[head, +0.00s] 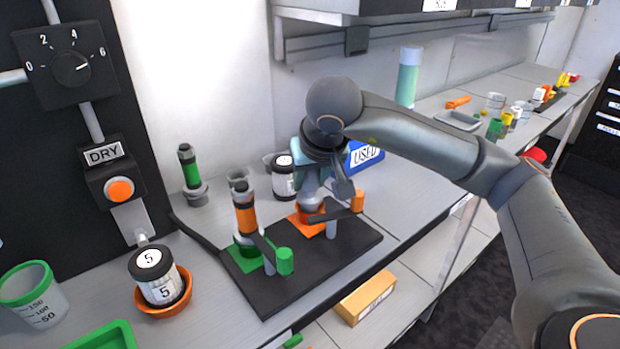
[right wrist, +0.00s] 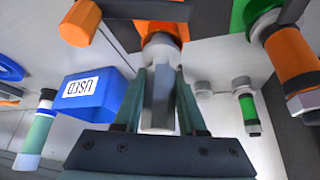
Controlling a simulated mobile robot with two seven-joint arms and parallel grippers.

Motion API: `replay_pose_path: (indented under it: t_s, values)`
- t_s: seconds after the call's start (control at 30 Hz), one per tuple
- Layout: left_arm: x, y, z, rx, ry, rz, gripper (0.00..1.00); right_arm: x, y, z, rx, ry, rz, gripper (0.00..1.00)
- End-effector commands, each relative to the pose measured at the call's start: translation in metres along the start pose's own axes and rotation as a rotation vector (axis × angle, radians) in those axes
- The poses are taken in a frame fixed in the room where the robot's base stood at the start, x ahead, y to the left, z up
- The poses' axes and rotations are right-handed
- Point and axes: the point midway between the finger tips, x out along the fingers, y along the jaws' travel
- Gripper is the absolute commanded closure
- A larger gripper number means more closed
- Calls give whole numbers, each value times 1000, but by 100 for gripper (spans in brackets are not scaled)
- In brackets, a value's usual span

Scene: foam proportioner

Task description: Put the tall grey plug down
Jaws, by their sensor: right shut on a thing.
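My right gripper (head: 313,184) reaches down over the black stand (head: 262,292). In the right wrist view its two teal fingers (right wrist: 160,78) are shut on the tall grey plug (right wrist: 159,105). In the head view the lower part of the plug (head: 311,200) shows just above the orange socket (head: 305,224) on the stand. The plug's far end meets or overlaps the orange ring (right wrist: 160,38) in the right wrist view; I cannot tell whether it sits inside. My left gripper is not in view.
An orange-banded column with a green base (head: 246,218) stands on the same stand, left of the gripper. A green-banded plug (head: 190,172), a white jar (head: 284,180) and a blue USED bin (head: 364,157) stand behind. Bench lies clear to the stand's right.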

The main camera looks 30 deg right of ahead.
Motion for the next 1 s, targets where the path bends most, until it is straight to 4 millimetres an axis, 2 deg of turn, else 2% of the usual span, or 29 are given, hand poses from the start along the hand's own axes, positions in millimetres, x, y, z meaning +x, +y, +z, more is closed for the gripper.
replay_pose_path:
  t_s: [0.33,0.37,0.6,0.87,1.0]
  values:
    - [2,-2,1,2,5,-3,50,7,0,4,0,1,0,100]
    - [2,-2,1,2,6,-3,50,7,0,4,0,0,1,58]
    - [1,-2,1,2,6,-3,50,7,0,4,0,0,1,31]
    - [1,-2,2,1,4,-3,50,6,0,4,0,0,0,30]
    - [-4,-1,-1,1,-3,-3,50,-3,0,-2,0,0,0,30]
